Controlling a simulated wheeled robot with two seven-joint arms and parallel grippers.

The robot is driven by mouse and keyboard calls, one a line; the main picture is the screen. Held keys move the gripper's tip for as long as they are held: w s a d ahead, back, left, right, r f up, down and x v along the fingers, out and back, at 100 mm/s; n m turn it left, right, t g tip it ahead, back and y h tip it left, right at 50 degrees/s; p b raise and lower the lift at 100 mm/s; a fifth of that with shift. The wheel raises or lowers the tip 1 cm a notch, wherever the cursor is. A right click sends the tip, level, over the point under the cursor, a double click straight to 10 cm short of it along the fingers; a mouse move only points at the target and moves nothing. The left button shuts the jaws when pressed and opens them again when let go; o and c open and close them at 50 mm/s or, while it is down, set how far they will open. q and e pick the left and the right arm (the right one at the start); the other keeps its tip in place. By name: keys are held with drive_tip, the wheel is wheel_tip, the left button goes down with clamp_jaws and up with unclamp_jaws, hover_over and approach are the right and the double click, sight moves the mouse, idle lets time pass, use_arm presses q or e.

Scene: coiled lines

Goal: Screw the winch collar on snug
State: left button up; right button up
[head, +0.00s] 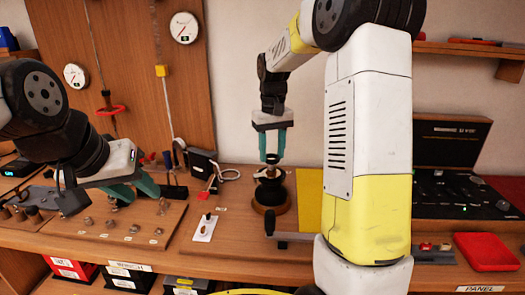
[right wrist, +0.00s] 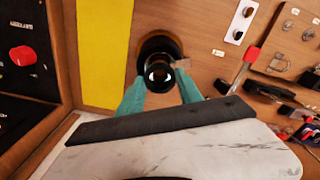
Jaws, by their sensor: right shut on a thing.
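The winch (head: 270,196) is a dark, round drum on a wood-coloured base, upright on the bench. My right gripper (head: 271,160) points straight down over it, its teal fingers shut on the winch collar at the top. In the right wrist view, the fingers (right wrist: 160,92) stand on either side of the dark, shiny round collar (right wrist: 158,74). The fingers and hand hide part of the collar, and I cannot tell how tightly it sits. My left gripper (head: 136,188) is over the left board; its finger opening is unclear.
A board with several small metal fittings (head: 110,231) lies under my left gripper. A white plate (head: 205,228) and a black-gripped crank handle (head: 288,236) lie near the winch. A yellow panel (head: 309,200) is right of it. A red tray (head: 486,251) sits far right.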

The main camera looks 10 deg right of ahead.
sight(272, 169)
drive_tip(key=shift+f, duration=0.4)
drive_tip(key=shift+f, duration=1.4)
